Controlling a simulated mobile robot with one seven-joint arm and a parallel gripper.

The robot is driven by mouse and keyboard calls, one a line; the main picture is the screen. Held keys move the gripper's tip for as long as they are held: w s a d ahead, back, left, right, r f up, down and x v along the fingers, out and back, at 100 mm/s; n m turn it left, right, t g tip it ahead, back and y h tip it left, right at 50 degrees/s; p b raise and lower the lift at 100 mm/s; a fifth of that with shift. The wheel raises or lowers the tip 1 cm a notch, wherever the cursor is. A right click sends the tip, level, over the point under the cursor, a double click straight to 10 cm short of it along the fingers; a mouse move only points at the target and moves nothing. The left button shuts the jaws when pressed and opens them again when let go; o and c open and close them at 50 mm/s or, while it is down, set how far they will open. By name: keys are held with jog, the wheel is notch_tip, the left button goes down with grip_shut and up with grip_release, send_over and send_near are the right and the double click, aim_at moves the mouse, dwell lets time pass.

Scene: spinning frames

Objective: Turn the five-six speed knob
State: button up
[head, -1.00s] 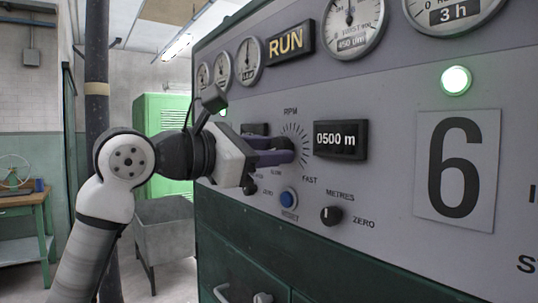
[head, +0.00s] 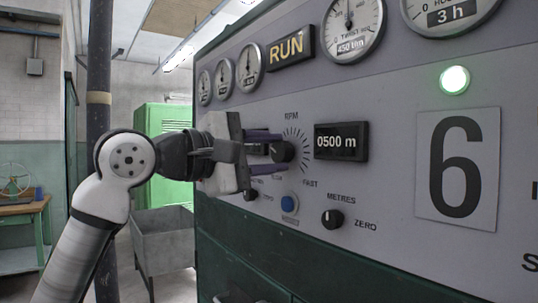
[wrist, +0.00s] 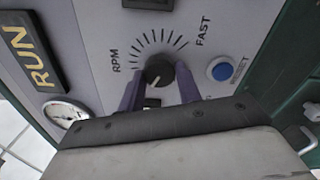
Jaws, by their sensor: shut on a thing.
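The speed knob is a round dark knob (head: 283,151) on the grey panel, inside an arc of tick marks marked RPM, SLOW and FAST. In the wrist view the knob (wrist: 159,72) sits between my two purple fingers. My gripper (head: 278,152) reaches in from the left, with one finger above the knob and one below it, and is shut on it. In the wrist view my gripper (wrist: 160,88) has a finger on each side of the knob. Which way the knob's pointer faces is not clear.
Right of the knob is a 0500 m counter (head: 341,142). Below are a blue RESET button (head: 289,204) and a METRES zero knob (head: 332,218). A RUN sign (head: 290,47), dials and a lit green lamp (head: 454,80) are above. A grey bin (head: 163,240) stands at left.

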jog(key=shift+m, duration=0.5)
jog(key=o, duration=1)
jog(key=b+v, duration=0.3)
jog(key=v, duration=1.1)
jog(key=shift+r, duration=0.1)
